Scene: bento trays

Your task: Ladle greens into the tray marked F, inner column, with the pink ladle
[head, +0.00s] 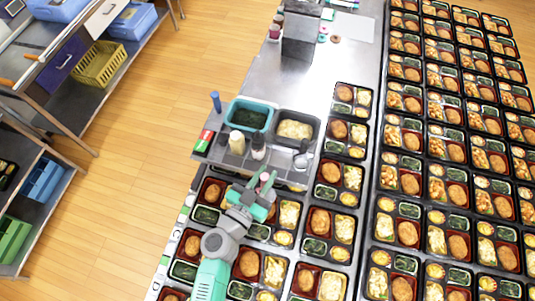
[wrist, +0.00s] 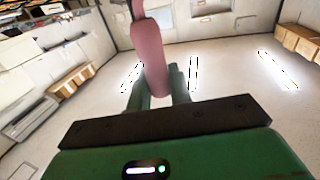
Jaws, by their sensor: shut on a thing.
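My gripper (head: 264,184) is shut on the pink ladle (wrist: 152,55). In the wrist view the ladle's pink handle stands between the two fingers; its bowl is out of that view. In the head view, the gripper is above the near trays, just below the serving shelf, and the ladle is too small to make out clearly. Dark greens (head: 248,117) lie in a teal bin (head: 231,106) on the shelf, up and left of the gripper. Letter marks run along the counter's left edge (head: 176,237); I cannot read an F. Some near trays are partly hidden by my arm.
A grey bin (head: 276,128) with pale yellow food stands right of the teal bin. Two bottles (head: 237,143) (head: 258,148), a blue upright item (head: 216,101) and a metal utensil (head: 302,155) share the shelf. Filled bento trays (head: 413,150) crowd the right side. The counter behind the bins is mostly clear.

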